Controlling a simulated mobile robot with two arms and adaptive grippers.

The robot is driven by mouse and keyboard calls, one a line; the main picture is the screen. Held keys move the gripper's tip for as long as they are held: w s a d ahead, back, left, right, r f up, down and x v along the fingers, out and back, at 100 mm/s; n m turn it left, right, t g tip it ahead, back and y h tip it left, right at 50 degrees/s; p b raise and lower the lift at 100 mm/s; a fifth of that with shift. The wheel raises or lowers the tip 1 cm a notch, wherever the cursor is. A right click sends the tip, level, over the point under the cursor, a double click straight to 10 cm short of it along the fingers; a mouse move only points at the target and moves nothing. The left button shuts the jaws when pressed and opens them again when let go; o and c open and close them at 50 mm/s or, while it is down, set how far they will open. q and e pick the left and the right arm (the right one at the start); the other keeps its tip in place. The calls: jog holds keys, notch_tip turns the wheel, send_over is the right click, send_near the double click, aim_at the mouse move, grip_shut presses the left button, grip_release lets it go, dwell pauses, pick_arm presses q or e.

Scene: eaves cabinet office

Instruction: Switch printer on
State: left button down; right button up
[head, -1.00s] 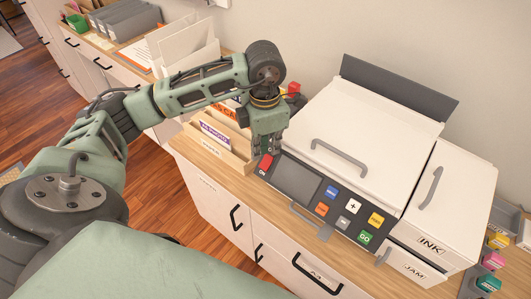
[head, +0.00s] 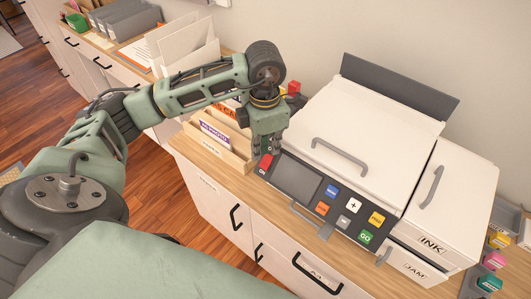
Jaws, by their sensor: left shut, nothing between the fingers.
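The white printer (head: 350,128) stands on the wooden counter, its dark control panel facing me. The panel has a grey screen (head: 297,178), several coloured buttons and a green GO button (head: 365,237). A red switch (head: 265,164) marked ON sits at the panel's left end. My left gripper (head: 269,151) points down just above the red switch, shut and empty. Whether its fingertips touch the switch I cannot tell. The screen looks dark. My right gripper is not in the view.
A wooden paper sorter (head: 221,140) stands close to the left of my gripper. White drawers with black handles lie below the counter. An INK door (head: 433,243) and JAM drawer (head: 414,267) are on the printer's right. Coloured ink bottles (head: 493,260) stand at far right.

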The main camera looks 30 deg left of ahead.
aim_at(265, 162)
pick_arm(q)
jog(key=shift+f+b, duration=0.8)
jog(key=shift+f, duration=0.1)
jog(key=shift+r, duration=0.15)
jog(key=shift+w+r+p, duration=0.1)
jog(key=shift+r+p, duration=0.6)
jog(key=shift+r, duration=0.15)
notch_tip(265, 162, up, 5)
jog(key=p, duration=0.2)
jog(key=shift+p, duration=0.35)
